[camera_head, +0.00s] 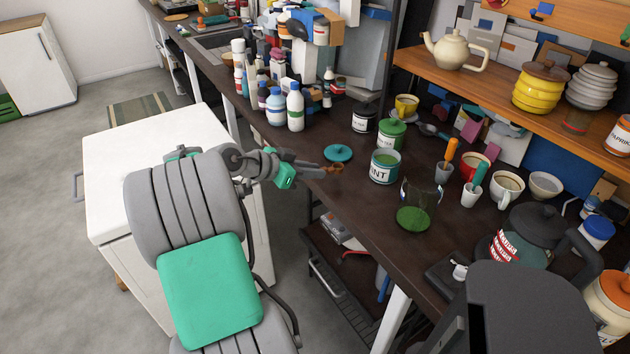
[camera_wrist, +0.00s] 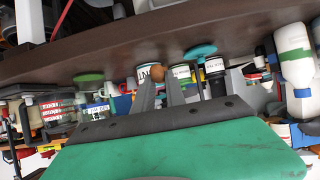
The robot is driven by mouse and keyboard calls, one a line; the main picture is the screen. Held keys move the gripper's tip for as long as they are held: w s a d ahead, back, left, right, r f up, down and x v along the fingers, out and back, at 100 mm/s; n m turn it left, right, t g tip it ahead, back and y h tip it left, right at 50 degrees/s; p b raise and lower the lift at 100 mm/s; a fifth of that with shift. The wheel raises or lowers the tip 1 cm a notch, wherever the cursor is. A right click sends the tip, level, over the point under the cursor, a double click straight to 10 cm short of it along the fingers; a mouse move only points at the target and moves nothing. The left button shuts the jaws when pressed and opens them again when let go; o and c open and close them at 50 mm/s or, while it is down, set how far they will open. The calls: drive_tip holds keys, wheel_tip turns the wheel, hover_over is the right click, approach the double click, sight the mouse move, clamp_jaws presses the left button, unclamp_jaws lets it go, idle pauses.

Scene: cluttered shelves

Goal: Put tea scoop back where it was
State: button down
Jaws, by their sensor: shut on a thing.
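My gripper (camera_head: 318,169) is at the front edge of the dark counter, shut on a small brown tea scoop (camera_head: 336,169). In the wrist view the scoop's rounded brown end (camera_wrist: 154,72) shows at the tips of my gripper (camera_wrist: 165,88); the rest of it is mostly hidden by the fingers. An open canister marked as mint (camera_head: 383,168), with green contents, stands to the right of the scoop. A teal lid (camera_head: 338,153) lies on the counter just behind the scoop. A lidded green tea tin (camera_head: 391,136) stands behind the mint canister.
A green disc (camera_head: 413,219) lies near the front edge beside a dark container (camera_head: 424,194). White cups with upright utensils (camera_head: 444,174), a red mug (camera_head: 473,166) and a kettle (camera_head: 525,236) stand to the right. Bottles (camera_head: 295,107) crowd the left. A white cabinet (camera_head: 150,140) stands beside my arm.

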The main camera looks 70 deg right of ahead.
drive_tip(key=shift+s+d+f, duration=0.1)
drive_tip(key=shift+d+f, duration=0.1)
drive_tip(key=shift+f, duration=0.9)
drive_tip(key=shift+s+d+f, duration=0.1)
drive_tip(key=shift+d+f, duration=0.1)
drive_tip(key=shift+f, duration=0.9)
drive_tip(key=c, duration=1.4)
unclamp_jaws()
drive_tip(key=shift+r, duration=0.15)
